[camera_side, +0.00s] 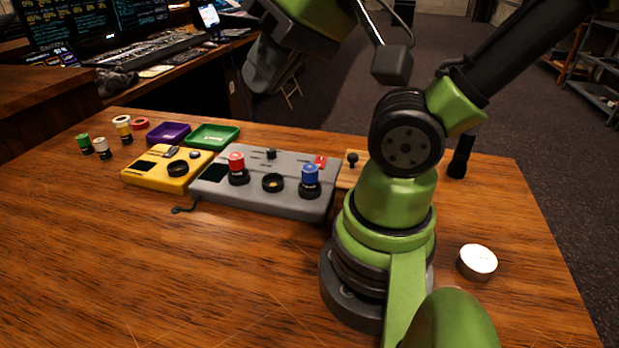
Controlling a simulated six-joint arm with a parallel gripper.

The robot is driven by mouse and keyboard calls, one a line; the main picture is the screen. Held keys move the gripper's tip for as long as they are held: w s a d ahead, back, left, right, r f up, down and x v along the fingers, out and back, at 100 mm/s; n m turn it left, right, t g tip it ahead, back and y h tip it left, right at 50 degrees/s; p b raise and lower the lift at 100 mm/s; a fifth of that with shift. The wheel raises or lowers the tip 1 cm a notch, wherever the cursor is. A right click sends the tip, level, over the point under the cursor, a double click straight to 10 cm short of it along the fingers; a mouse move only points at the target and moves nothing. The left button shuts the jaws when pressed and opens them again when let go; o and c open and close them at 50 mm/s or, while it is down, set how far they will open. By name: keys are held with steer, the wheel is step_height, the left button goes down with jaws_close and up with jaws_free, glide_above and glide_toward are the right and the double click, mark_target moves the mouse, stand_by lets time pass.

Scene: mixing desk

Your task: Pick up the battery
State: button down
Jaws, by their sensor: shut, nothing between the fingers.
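I cannot tell for sure which object is the battery. Several small upright cylinders stand at the far left of the desk: a green and dark one (84,144), a whitish one with a dark base (102,148), and a yellow, white and black one (122,129). A red-topped cylinder (237,166) and a blue-topped one (310,178) stand in dark round sockets on a grey box (265,201). My gripper (272,75) is grey, at the top centre, raised above and behind the desk. It is shut and empty, away from all these objects.
A yellow box (147,181), a purple tray (167,133), a green tray (212,136) and a red ring-like piece (140,124) are near the far edge. The front left desk is clear.

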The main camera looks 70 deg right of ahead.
steer(key=c, duration=0.7)
jaws_free()
steer(key=shift+o, duration=0.2)
steer(key=shift+w, duration=0.1)
steer(key=g+h, duration=0.2)
steer(key=g, duration=0.5)
glide_above(310, 167)
steer(key=shift+m, duration=0.3)
steer(key=f, duration=1.5)
steer(key=shift+w+a+f, duration=0.15)
steer(key=shift+w+f, duration=0.1)
steer(key=shift+f, duration=0.05)
steer(key=shift+s+f, duration=0.1)
steer(key=shift+f, duration=0.3)
steer(key=shift+s+d+f, duration=0.1)
steer(key=shift+f, duration=2.25)
steer(key=shift+d+f, duration=0.1)
steer(key=shift+f, duration=2.2)
